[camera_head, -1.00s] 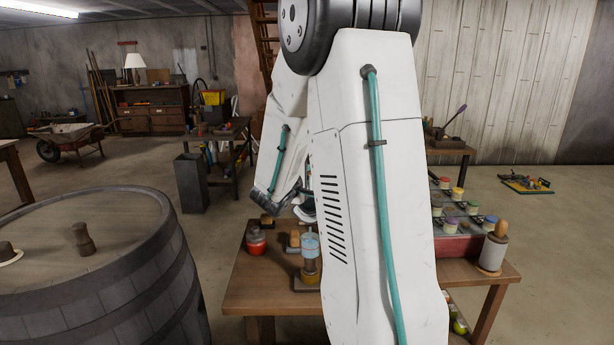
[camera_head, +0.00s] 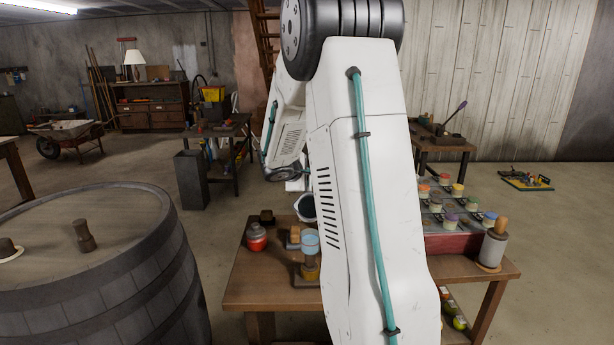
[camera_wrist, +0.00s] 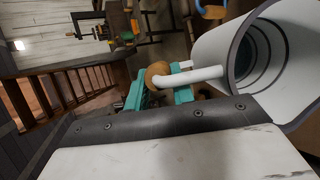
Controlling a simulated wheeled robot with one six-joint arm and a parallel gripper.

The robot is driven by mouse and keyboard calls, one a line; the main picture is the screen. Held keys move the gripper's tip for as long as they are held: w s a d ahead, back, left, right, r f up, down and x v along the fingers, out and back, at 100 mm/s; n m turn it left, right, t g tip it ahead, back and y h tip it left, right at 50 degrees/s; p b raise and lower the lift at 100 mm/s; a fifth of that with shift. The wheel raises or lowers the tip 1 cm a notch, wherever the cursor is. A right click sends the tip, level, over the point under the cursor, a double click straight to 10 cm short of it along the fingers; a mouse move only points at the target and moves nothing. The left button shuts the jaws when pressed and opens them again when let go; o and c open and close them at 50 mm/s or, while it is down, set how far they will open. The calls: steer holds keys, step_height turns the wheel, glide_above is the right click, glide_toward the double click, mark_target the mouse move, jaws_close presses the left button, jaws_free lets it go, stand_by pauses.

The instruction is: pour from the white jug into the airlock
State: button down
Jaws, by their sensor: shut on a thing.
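The white jug (camera_wrist: 215,47) is in my gripper (camera_wrist: 166,86), whose teal fingers are shut on its handle in the wrist view. Its dark, ringed inside shows there. In the head view the jug (camera_head: 298,205) is partly hidden by my arm, and its dark mouth faces the camera, so it looks tilted. A clear vessel with a pale blue top (camera_head: 309,240), which seems to be the airlock, stands on a small wooden base on the table. The jug is above and behind it in the picture. No stream of liquid is visible.
A red jar (camera_head: 256,238) and small wooden blocks (camera_head: 293,238) stand beside the clear vessel on the wooden table (camera_head: 262,290). A rack of coloured pots (camera_head: 450,243) and a grey roller-like thing (camera_head: 493,246) are at right. A large barrel (camera_head: 150,275) is at left.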

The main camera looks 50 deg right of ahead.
steer(key=c, duration=1.8)
jaws_free()
jaws_close()
steer(key=shift+r, duration=3.55)
